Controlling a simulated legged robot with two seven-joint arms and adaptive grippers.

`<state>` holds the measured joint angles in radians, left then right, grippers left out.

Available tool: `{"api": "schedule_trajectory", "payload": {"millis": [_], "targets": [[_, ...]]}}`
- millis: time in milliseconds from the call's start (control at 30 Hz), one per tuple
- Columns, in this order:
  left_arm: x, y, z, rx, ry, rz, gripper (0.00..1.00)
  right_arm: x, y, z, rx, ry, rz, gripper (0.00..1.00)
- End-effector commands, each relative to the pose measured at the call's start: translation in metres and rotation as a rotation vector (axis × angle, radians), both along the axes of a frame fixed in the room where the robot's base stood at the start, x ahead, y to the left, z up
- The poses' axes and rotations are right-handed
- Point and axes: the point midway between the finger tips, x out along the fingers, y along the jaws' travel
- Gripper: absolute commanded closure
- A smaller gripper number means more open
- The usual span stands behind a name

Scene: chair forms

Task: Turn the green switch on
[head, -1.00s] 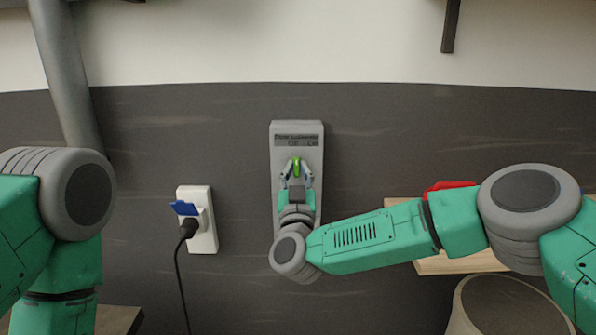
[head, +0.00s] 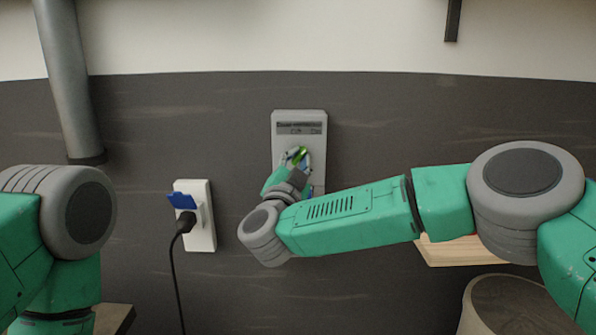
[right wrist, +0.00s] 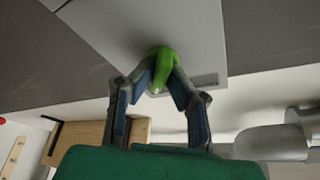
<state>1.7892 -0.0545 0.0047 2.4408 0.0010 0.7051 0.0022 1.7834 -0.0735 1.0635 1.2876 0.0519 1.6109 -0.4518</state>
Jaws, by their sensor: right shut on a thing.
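The green switch (head: 299,155) is a small knob on a grey wall panel (head: 299,120) with dark lettering at its top. My right gripper (head: 297,160) is shut on the knob, with its wrist slanting down to the left. In the right wrist view, the fingers (right wrist: 160,85) hold the green knob (right wrist: 160,60) from both sides against the panel (right wrist: 120,30). The knob looks tilted toward the right in the head view. My left arm shows at the left edge, but its gripper is out of view.
A white socket (head: 201,230) with a blue flap (head: 183,201) and a black plug (head: 185,222) with its cable is left of the panel. A grey pipe (head: 68,90) runs down the wall. A wooden shelf (head: 465,251) and a round container (head: 510,305) stand at right.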

Motion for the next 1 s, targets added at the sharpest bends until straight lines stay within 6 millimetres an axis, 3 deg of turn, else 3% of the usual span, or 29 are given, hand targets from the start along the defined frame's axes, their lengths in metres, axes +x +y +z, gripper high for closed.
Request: {"api": "schedule_trajectory", "payload": {"millis": [400,1000], "targets": [[0.0,0.0,-0.029,0.0,0.0,0.0,0.6,-0.001,0.002,-0.004,0.395,0.004,0.004,1.0],[0.0,0.0,-0.048,0.0,0.0,0.0,0.6,-0.001,0.001,-0.005,0.849,0.008,0.001,1.0]]}}
